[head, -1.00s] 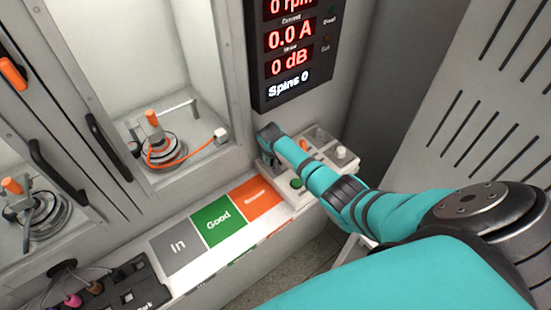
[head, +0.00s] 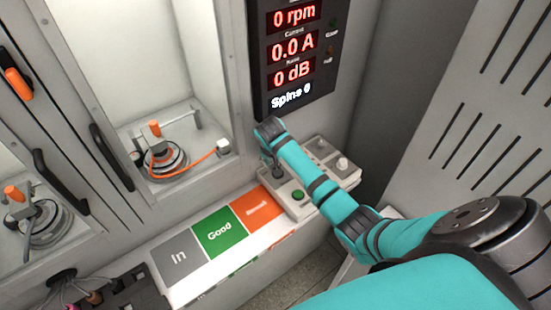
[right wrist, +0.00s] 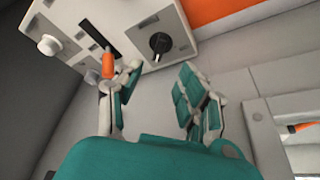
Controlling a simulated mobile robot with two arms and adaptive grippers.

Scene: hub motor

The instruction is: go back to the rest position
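My right arm (head: 310,175) reaches in from the right in the head view, over the grey control panel (head: 348,177). Its gripper fingers cannot be made out there. In the right wrist view my right gripper (right wrist: 160,75) has its two fingers spread with an empty gap between them. An orange handle (right wrist: 108,63) by a black slot on the panel shows right beside the left fingertip; I cannot tell if they touch. A black knob (right wrist: 160,43) is just beyond the gap. My left gripper is not in view.
A display (head: 292,50) reading 0 rpm hangs above the panel. A green button (head: 297,195) sits on the panel's near side. Grey, green (head: 219,233) and orange marked fields lie on the ledge. A motor on a fixture (head: 165,158) stands in the bay at left.

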